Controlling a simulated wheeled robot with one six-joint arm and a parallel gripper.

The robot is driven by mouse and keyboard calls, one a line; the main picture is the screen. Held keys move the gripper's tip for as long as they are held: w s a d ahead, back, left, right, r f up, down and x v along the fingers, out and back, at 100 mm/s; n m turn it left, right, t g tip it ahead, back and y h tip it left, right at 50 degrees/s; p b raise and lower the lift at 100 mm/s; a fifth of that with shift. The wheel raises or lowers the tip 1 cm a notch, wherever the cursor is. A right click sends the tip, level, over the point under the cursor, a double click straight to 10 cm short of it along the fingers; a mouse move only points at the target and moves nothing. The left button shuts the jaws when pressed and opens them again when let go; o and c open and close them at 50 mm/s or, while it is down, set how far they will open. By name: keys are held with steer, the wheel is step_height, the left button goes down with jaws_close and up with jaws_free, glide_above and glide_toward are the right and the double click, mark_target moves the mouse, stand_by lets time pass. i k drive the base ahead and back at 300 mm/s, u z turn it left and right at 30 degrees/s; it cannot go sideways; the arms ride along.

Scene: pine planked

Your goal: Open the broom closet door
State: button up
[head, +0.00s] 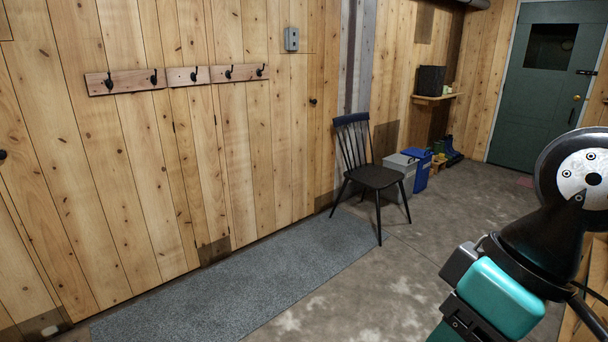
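The left wall is pine planking, and any closet door in it is flush with the boards. A small dark knob (313,101) sits on the planks below and right of a grey wall box. Another dark knob (2,154) shows at the far left edge. Both seem to belong to plank doors, shut as far as I can see; I cannot tell which is the broom closet. My arm, black, silver and teal, fills the lower right, away from the wall. My gripper's fingers are not in view.
A black chair (372,177) stands near the right-hand knob. Hook rails (190,76) line the wall above a grey runner (230,290). Grey and blue bins (416,168) stand beyond the chair. A green door (540,100) is shut at the back. The concrete floor between is clear.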

mark_target(265, 101)
steer(key=i, duration=4.85)
steer(key=u, duration=0.15)
